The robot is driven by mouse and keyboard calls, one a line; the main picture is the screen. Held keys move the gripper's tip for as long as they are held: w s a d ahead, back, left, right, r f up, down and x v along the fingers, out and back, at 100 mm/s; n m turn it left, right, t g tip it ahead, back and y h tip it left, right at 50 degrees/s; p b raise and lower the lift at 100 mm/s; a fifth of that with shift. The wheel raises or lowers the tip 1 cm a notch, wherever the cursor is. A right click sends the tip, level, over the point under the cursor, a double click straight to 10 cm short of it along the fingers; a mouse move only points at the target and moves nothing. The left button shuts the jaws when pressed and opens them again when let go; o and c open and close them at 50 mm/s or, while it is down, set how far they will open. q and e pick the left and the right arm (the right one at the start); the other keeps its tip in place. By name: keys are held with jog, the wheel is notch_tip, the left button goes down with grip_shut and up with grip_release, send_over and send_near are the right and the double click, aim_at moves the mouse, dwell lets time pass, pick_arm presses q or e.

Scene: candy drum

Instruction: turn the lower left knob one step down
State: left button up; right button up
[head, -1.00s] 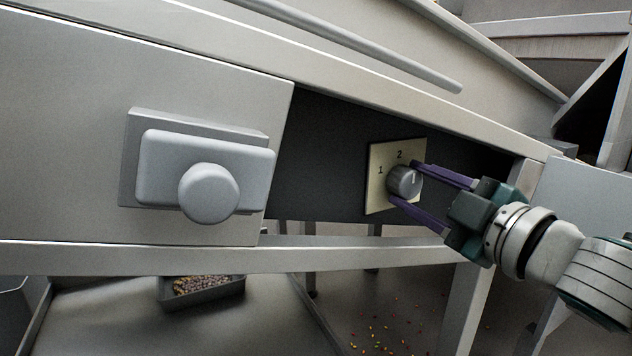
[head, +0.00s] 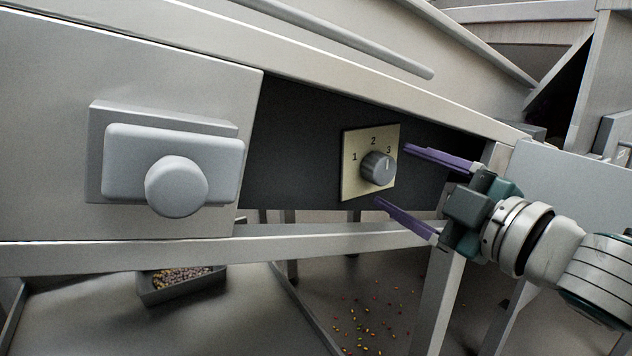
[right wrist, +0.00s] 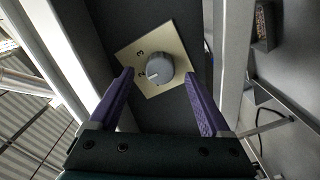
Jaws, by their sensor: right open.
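The knob (head: 377,168) is a round grey dial on a cream plate (head: 351,183) marked 1, 2 and 3, set in a dark recess. Its white mark stands about upright in the head view and appears to point toward the 2. The knob also shows in the right wrist view (right wrist: 160,72), with the mark toward the 2. My right gripper (head: 391,174) is open and empty, its purple fingers to the right of the knob and apart from it. The right wrist view shows the fingers (right wrist: 163,83) spread on either side, with the knob ahead between them. My left gripper is out of view.
A large pale knob (head: 177,186) on a raised block sits on the panel at left. A metal rail (head: 200,252) runs below the recess. A tray of candy (head: 180,287) and scattered candies (head: 365,325) lie lower down.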

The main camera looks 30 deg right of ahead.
jog(key=s, duration=0.7)
jog(key=shift+d+p, duration=0.25)
jog(key=shift+p, duration=0.2)
